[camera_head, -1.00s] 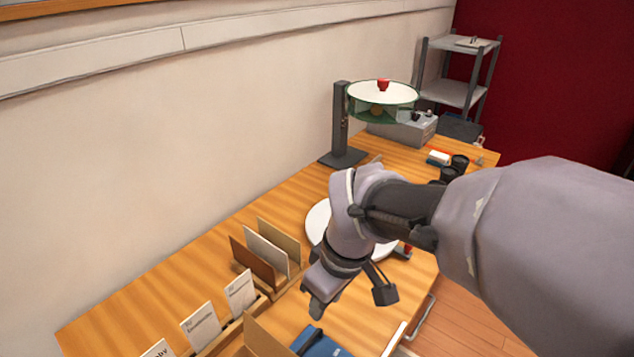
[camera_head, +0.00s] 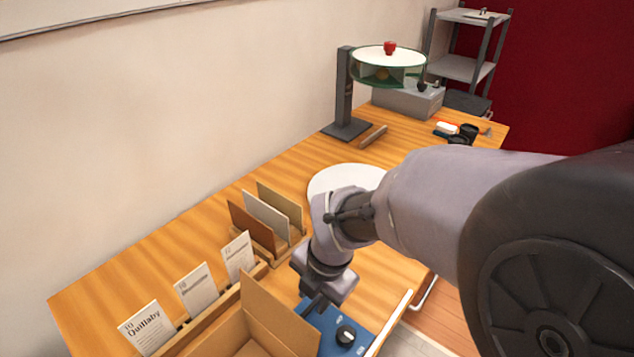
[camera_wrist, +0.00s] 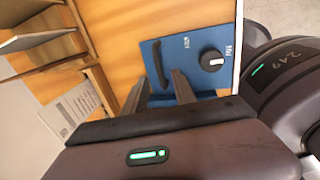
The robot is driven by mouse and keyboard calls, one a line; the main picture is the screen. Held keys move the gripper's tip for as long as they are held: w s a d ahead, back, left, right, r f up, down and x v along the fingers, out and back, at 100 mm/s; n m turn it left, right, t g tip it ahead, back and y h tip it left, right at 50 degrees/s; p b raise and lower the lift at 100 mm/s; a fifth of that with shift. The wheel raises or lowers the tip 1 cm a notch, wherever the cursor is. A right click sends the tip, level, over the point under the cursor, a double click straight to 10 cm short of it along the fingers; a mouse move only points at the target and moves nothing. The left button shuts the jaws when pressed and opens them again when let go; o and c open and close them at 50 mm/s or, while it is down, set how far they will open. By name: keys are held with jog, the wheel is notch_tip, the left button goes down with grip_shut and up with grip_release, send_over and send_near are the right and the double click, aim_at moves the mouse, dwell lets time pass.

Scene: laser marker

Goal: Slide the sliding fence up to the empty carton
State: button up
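The empty carton (camera_head: 268,318) is an open cardboard box at the bottom of the head view, with a tall flap raised. I cannot surely pick out the sliding fence in either view. My gripper (camera_head: 314,306) points down just right of the carton, over a blue control panel (camera_head: 345,343) with a black knob. My arm hides part of the table.
Name cards in a wooden rack (camera_head: 228,292) and upright boards in a holder (camera_head: 270,247) stand left of my gripper. A white round plate (camera_head: 335,180) and a dark stand (camera_head: 346,95) with a green-sided drum are behind. The left table top is clear.

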aim_at(311, 307)
jog(key=f, duration=0.2)
jog(key=f+b, duration=0.1)
jog(key=shift+w+a+f, duration=0.1)
jog(key=shift+w+a, duration=0.1)
jog(key=shift+a, duration=0.05)
grip_shut()
dwell(1.2)
